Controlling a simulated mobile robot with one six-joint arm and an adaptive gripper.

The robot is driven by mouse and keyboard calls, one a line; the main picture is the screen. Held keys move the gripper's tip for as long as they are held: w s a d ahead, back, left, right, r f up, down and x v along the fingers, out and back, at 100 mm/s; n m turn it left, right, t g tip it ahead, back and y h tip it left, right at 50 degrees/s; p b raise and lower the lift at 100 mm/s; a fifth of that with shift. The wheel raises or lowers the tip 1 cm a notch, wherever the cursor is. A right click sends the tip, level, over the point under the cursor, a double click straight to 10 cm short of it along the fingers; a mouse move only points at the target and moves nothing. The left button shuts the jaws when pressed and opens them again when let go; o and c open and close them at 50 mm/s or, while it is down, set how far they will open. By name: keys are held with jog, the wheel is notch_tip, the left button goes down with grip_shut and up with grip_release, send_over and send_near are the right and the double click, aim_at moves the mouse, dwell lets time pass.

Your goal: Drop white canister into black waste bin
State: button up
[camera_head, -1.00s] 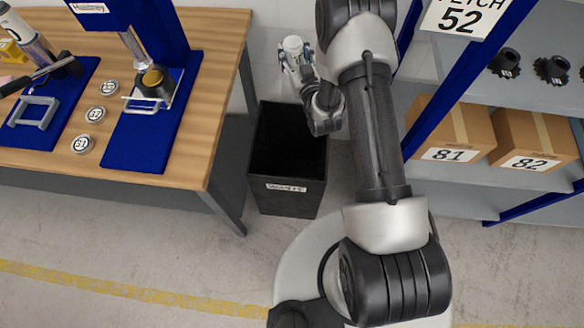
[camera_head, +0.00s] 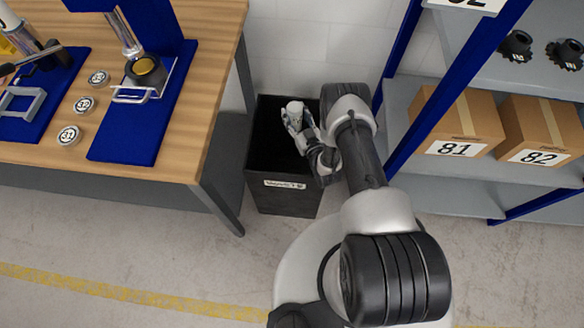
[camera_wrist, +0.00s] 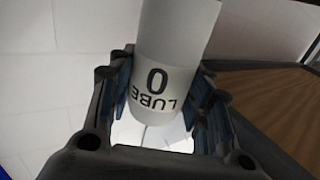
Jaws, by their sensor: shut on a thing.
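The white canister (camera_wrist: 172,50), with the printed words "LUBE 0", is between the fingers of my gripper (camera_wrist: 165,110) in the wrist view. My gripper (camera_head: 298,125) is shut on it. In the head view the canister (camera_head: 294,107) shows as a small pale top at the gripper's end. The black waste bin (camera_head: 283,196) stands on the floor between the workbench and the shelf, with a label on its front. My gripper and the canister appear over the bin's opening, toward its right side. Their exact height against the rim is hard to tell.
A wooden workbench (camera_head: 170,158) with blue mats, a press and several round silver tins stands to the left. A blue-framed shelf with cardboard boxes 81 (camera_head: 462,122) and 82 (camera_head: 540,128) stands to the right. Floor in front of the bin is clear.

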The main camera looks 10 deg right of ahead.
aim_at(295, 108)
notch_tip(295, 108, down, 4)
jog(key=shift+r+b, duration=0.25)
jog(key=shift+b, duration=0.9)
jog(key=o, duration=1.1)
jog(key=shift+o, duration=0.2)
jog(key=shift+r, duration=0.1)
notch_tip(295, 108, up, 10)
jog(key=shift+f, duration=0.1)
